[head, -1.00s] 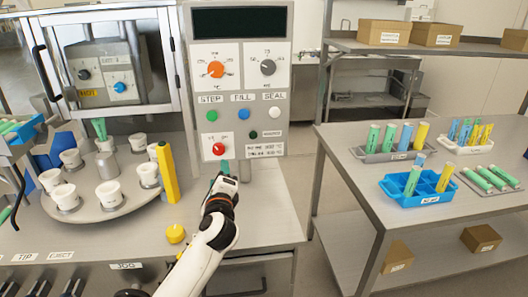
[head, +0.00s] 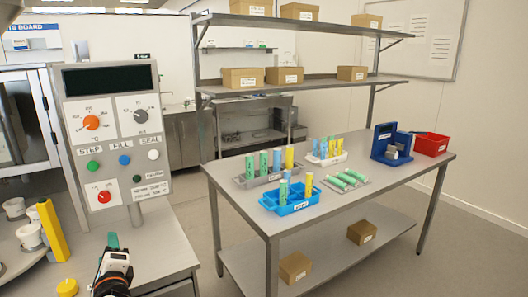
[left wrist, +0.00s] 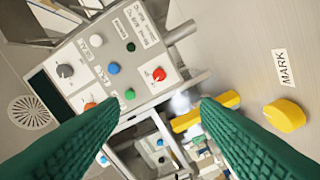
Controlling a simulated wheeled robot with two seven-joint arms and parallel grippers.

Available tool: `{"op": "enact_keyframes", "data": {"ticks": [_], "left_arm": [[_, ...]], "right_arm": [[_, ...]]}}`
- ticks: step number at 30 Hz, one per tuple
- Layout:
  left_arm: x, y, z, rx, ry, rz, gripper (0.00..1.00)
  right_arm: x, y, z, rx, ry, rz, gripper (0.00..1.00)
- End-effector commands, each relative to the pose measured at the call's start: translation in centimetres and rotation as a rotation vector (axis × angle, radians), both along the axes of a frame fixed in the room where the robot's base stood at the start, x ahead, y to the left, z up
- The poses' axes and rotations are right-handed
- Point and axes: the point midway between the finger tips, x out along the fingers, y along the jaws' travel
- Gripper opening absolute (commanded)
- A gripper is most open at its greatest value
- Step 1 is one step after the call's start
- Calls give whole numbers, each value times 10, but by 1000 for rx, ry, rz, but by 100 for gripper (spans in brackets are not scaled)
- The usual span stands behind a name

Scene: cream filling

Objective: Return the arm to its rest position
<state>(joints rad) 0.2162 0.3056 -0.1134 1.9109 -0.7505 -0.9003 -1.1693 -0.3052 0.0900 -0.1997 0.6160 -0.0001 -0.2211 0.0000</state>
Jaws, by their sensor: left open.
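My left arm comes in at the bottom left of the head view, and its gripper (head: 113,241) is over the front part of the machine table, below the control panel (head: 117,125). In the left wrist view the two green fingers (left wrist: 160,100) stand wide apart with nothing between them. The control panel (left wrist: 105,60) with its knobs and buttons lies beyond the fingers there. My right gripper is not in view.
A yellow post (head: 53,230) and a yellow knob (head: 67,287) are left of the gripper. A separate side table (head: 385,160) holds tube racks, a blue tray (head: 291,205), a blue device (head: 391,143) and a red bin (head: 431,144). Floor shows between the tables.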

Motion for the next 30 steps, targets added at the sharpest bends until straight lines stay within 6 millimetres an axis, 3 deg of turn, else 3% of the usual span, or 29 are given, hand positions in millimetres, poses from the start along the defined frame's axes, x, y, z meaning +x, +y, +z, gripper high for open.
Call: {"op": "enact_keyframes", "data": {"ticks": [3,11,17,23,26,30], "left_arm": [[2,-1,-11,-17,13,-6,57],[7,-5,-52,-95,59,-31,57],[7,-10,-105,-194,116,-52,57],[-2,-20,-184,-352,200,-64,57],[-17,-27,-241,-466,259,-56,57],[-58,-43,-337,-682,355,-11,57]], "right_arm": [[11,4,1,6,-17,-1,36],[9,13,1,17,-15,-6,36],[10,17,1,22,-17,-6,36],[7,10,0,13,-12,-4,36],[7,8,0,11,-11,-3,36],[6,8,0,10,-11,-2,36]]}}
